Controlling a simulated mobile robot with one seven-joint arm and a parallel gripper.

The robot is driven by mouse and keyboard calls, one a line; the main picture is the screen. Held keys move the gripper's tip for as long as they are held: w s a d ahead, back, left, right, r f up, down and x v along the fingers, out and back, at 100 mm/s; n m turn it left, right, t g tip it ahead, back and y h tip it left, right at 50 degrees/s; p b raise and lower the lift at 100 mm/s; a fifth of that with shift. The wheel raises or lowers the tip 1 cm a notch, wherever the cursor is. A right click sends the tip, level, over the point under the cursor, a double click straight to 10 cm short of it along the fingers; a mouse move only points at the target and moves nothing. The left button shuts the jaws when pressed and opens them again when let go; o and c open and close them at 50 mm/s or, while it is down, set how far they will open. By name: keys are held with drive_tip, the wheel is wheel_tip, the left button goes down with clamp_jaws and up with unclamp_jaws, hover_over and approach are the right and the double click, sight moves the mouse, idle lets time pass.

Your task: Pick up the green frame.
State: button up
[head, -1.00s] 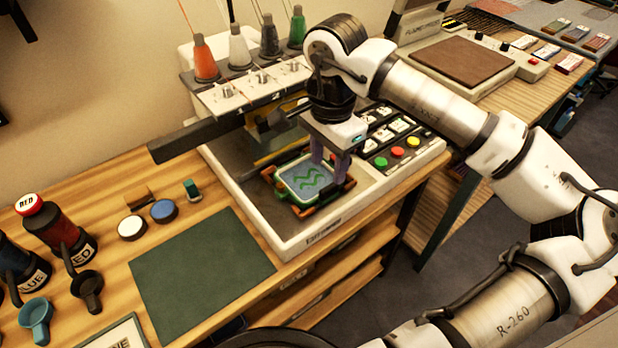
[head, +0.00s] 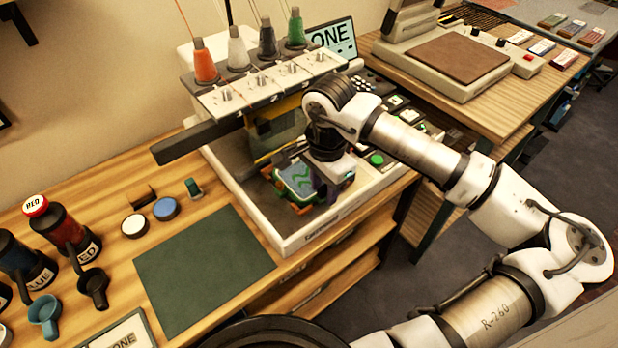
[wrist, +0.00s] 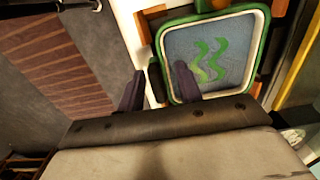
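The green frame (head: 283,187) is a rounded square hoop holding grey-blue cloth with a green zigzag pattern. It sits in the bed of the embroidery machine, among orange-brown holder pieces. In the wrist view the green frame (wrist: 200,18) fills the upper right. My gripper (head: 327,193) is low at the frame's right side in the head view and hides part of it. In the wrist view my gripper (wrist: 159,68) is open, with one dark finger on each side of the frame's near edge and its dark tab (wrist: 155,82). Contact cannot be told.
The machine's needle head with thread cones (head: 238,53) overhangs behind the frame. A button panel (head: 390,150) lies to the right. A green mat (head: 205,270) on the wooden table is bare. Cups and bottles (head: 68,228) stand at the left.

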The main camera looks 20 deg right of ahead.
clamp_jaws()
drive_tip(key=shift+r, duration=0.1)
drive_tip(key=shift+r+b, duration=0.45)
drive_tip(key=shift+r, duration=0.15)
wheel_tip(320, 180, up, 2)
drive_tip(key=shift+s+b, duration=0.15)
drive_tip(key=shift+b, duration=0.4)
drive_tip(key=s+d+b, duration=0.2)
drive_tip(key=s+d, duration=0.1)
drive_tip(key=s, duration=0.5)
drive_tip(key=s+d+b, duration=0.3)
drive_tip(key=s, duration=0.5)
drive_tip(key=shift+s+b, duration=0.3)
drive_tip(key=shift+b, duration=0.05)
